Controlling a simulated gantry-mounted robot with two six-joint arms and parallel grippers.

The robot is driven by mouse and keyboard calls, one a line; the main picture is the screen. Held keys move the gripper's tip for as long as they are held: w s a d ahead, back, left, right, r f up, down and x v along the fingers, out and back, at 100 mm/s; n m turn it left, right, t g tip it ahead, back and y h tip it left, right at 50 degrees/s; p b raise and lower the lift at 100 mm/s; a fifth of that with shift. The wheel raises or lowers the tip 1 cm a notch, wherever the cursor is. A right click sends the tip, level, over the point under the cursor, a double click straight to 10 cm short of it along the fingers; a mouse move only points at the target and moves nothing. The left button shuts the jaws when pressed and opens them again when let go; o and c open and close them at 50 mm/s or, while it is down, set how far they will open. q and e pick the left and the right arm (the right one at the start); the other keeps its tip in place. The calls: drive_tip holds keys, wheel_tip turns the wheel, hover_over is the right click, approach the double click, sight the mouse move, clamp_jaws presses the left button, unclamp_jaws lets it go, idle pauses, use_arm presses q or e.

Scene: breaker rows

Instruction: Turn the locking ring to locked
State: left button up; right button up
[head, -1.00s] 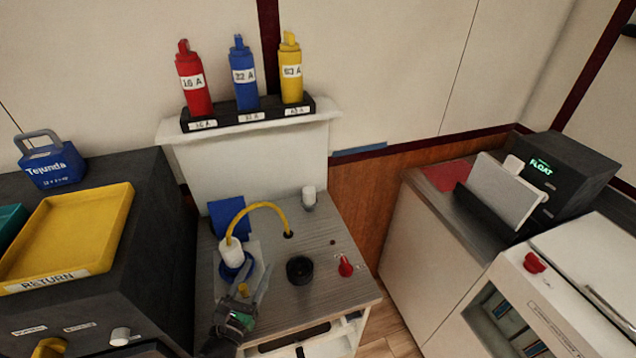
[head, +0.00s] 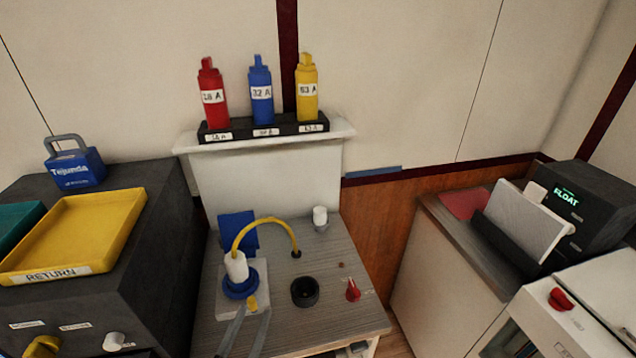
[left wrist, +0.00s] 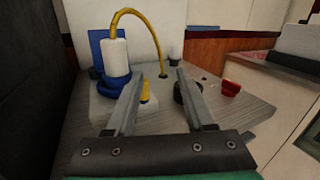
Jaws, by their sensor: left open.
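The blue locking ring (head: 240,286) sits around the base of a white plug (head: 236,264) on a pale plate on the bench. A yellow tab (head: 252,303) sticks out from the ring's near side. A yellow cable (head: 268,220) arches from the plug's top to a hole in the bench. My left gripper (head: 253,314) is open and empty at the near side of the ring, its fingers pointing toward the tab. In the left wrist view, the tab (left wrist: 146,92) shows between the fingers, closer to the left one. My right gripper is not in view.
On the bench right of the ring are a black round socket (head: 305,292) and a red knob (head: 353,289). A white-topped post (head: 320,217) and a blue panel (head: 238,230) stand behind. A yellow tray (head: 75,236) lies on the dark cabinet at left.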

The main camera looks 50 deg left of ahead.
use_arm(q)
drive_tip(key=w+d+r+n+t+p, duration=0.1)
drive_tip(key=w+r+n, duration=0.3)
drive_tip(key=r, duration=0.6)
drive_tip(key=w+d+r+n+t+p, duration=0.1)
drive_tip(key=w+d+r+n+t, duration=0.1)
drive_tip(key=r, duration=0.8)
drive_tip(key=w+d+r+n+t+p, duration=0.1)
drive_tip(key=w+d+r+n+t, duration=0.1)
drive_tip(key=w+r+n, duration=0.4)
wheel_tip(320, 180, up, 4)
drive_tip(key=n+t, duration=0.1)
drive_tip(key=n, duration=0.1)
drive_tip(key=shift+w+n+h+p, duration=0.3)
drive_tip(key=shift+w+h+p, duration=0.05)
drive_tip(key=shift+h, duration=0.05)
drive_tip(key=shift+d, duration=0.1)
